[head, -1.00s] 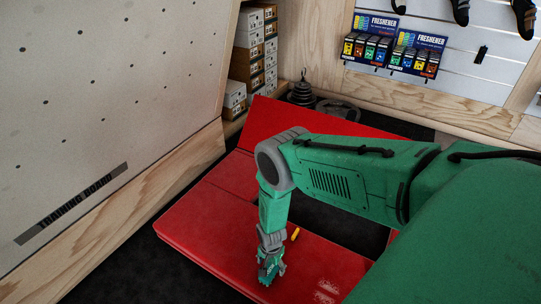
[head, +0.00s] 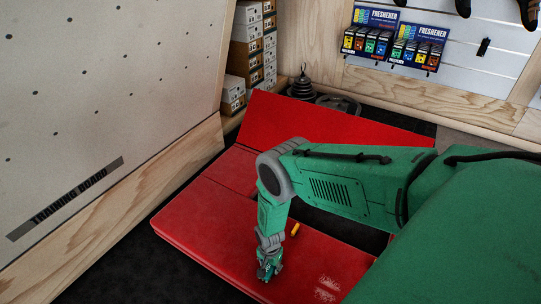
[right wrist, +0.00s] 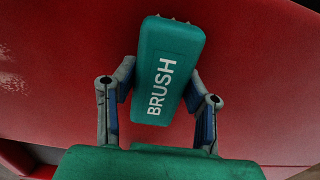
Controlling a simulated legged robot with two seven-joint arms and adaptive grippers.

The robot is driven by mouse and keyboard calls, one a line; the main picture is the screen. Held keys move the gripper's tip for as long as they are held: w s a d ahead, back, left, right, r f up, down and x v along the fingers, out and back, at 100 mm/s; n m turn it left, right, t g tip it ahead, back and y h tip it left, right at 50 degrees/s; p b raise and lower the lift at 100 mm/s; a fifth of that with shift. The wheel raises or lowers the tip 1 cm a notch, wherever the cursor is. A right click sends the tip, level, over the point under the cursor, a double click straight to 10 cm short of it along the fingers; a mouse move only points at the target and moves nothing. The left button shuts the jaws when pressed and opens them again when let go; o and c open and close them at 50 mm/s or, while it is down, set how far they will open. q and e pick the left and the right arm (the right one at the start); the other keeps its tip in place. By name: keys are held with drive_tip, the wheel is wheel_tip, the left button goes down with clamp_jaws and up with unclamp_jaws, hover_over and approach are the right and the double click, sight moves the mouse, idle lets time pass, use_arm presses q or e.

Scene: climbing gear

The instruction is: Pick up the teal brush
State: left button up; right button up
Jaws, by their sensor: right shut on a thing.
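The teal brush (right wrist: 168,75) shows in the right wrist view, a block with white "BRUSH" lettering and small bristle tips at its far end. It lies between the two fingers of my right gripper (right wrist: 160,105), which is shut on it. In the head view my right gripper (head: 268,272) is low over the red mat (head: 205,225), and the brush is mostly hidden there. I cannot tell whether the brush touches the mat. My left gripper is not in view.
A small yellow item (head: 295,230) lies on the mat just beside my right wrist. The training board (head: 110,110) stands along the left. Stacked boxes (head: 250,50) and dark weights (head: 303,85) are at the back. Bare mat lies left of the gripper.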

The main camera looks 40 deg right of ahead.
wheel_tip(320, 180, up, 9)
drive_tip(key=p, duration=0.5)
drive_tip(key=shift+r, duration=0.55)
